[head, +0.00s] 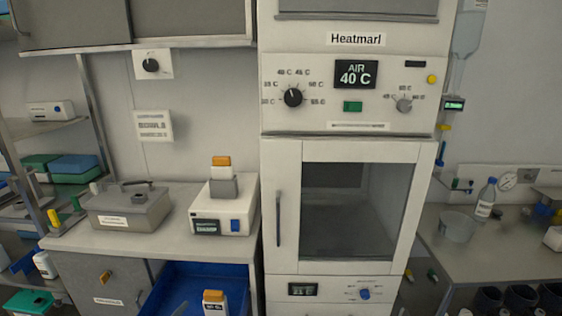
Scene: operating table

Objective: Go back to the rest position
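Neither of my grippers nor my arms shows in the head view. A tall white warming cabinet (282,155) labelled Heatmarl stands in the middle. Its upper display (356,74) reads AIR 40 C. Its glass-fronted door (347,265) looks shut, with a dark vertical handle (278,218) on the left side.
A counter (160,244) at left carries a grey metal box (128,210) and a white device (222,215) with an orange-capped item (221,165). Below is a blue bin (180,275) with another orange-capped bottle (213,303). A right counter (470,255) holds a bottle (486,200) and bowl (457,228).

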